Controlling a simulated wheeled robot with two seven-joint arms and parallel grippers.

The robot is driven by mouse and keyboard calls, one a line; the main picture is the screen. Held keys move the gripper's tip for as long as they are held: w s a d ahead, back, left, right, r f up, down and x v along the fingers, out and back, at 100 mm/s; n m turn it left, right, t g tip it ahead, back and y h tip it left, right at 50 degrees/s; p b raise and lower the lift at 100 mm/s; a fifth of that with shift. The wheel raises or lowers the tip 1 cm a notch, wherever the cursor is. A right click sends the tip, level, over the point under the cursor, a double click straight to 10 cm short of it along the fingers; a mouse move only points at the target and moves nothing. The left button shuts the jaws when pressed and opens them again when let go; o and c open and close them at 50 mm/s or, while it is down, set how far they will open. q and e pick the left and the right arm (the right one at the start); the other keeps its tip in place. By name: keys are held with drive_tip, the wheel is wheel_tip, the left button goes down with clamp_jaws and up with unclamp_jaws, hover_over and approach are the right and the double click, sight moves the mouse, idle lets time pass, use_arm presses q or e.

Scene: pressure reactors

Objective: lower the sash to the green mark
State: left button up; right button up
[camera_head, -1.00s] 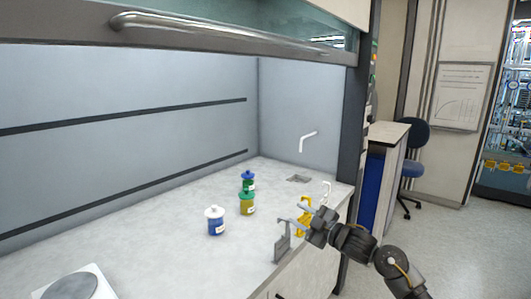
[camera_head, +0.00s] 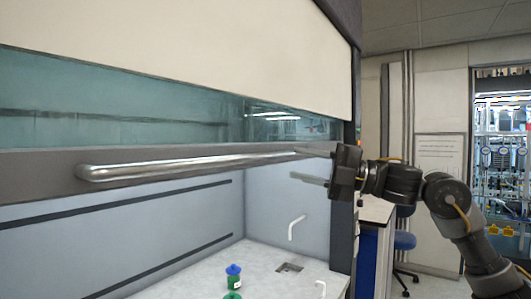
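The sash (camera_head: 110,130) is a greenish glass pane with a dark grey bottom rail (camera_head: 40,182) across the fume hood. A long silver handle (camera_head: 180,167) runs along the rail. The sash stands raised, with an open gap between its rail and the worktop. My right gripper (camera_head: 312,166) is at the right end of the handle, its two fingers apart, one above the other, pointing left. I cannot tell whether the fingers touch the handle. I cannot make out a green mark. My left gripper is not in view.
A blue-capped green bottle (camera_head: 233,276) stands on the pale worktop (camera_head: 185,284), with another bottle partly cut off below. A white bent spout (camera_head: 296,228) is on the inner side wall. The hood's dark right post (camera_head: 342,235) is beside my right arm.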

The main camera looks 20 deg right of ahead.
sight(267, 158)
drive_tip(key=p+x, duration=0.3)
drive_tip(key=x, duration=0.5)
drive_tip(key=shift+w+a, duration=0.15)
drive_tip(key=shift+w, duration=0.05)
drive_tip(key=shift+w+a+f, duration=0.1)
drive_tip(key=shift+w+a, duration=0.2)
drive_tip(key=shift+w, duration=0.05)
drive_tip(key=shift+s, duration=0.1)
drive_tip(key=shift+c, duration=0.4)
clamp_jaws()
